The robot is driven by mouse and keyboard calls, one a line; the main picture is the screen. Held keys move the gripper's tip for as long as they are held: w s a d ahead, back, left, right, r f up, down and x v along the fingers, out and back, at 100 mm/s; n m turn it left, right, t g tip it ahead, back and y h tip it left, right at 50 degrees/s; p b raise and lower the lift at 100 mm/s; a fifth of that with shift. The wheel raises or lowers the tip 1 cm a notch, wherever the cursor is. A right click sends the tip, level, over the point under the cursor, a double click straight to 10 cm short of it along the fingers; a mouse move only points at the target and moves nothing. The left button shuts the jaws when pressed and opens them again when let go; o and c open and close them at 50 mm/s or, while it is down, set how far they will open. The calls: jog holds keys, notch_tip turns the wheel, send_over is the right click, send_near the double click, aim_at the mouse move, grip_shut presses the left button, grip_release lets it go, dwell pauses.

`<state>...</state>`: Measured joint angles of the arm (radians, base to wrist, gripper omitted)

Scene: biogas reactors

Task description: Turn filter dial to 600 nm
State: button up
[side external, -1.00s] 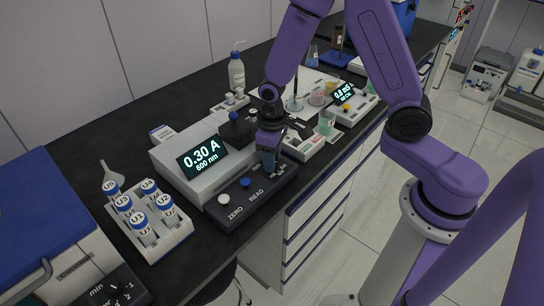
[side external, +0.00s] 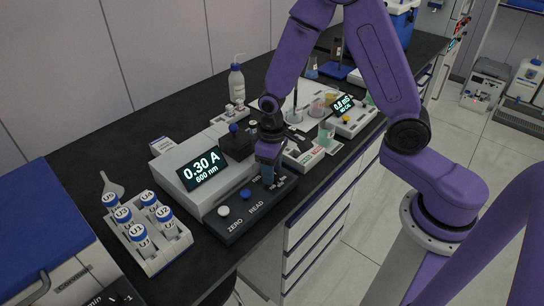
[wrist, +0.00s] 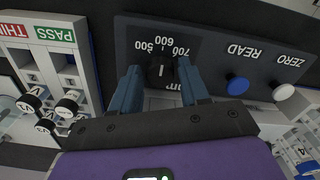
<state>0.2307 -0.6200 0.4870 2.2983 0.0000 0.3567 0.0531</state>
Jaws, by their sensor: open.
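The spectrophotometer (side external: 181,163) stands on the black bench, and its screen (side external: 201,168) reads 0.30 A, 600 nm. Its dark front panel (side external: 237,224) carries the filter dial. In the wrist view the black dial (wrist: 161,73) shows below the upside-down marks 500, 600 and 700. Its pale pointer line points up, about toward 600. My gripper (wrist: 159,68) is open, one finger on each side of the dial; I cannot tell whether they touch it. In the side view my gripper (side external: 268,172) is low over the panel's far end and hides the dial.
A white ZERO button (side external: 224,211) and a blue READ button (side external: 245,194) are on the same panel. A rack of blue-capped vials (side external: 158,249) stands at its left. Beakers and a meter (side external: 350,117) stand beyond my gripper. The bench edge is close at the right.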

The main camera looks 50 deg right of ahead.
notch_tip(320, 180, up, 17)
jog(key=shift+r, duration=0.2)
dwell(0.5)
jog(key=s+d+f+n, duration=0.1)
jog(key=s+n, duration=0.3)
jog(key=s, duration=0.7)
jog(key=s+d+f+n, duration=0.1)
jog(key=s+n, duration=0.3)
jog(key=s, duration=0.7)
jog(key=shift+s+f+n, duration=0.25)
jog(key=shift+f+n, duration=0.05)
jog(key=shift+n, duration=0.1)
jog(key=shift+d, duration=0.1)
dwell(0.5)
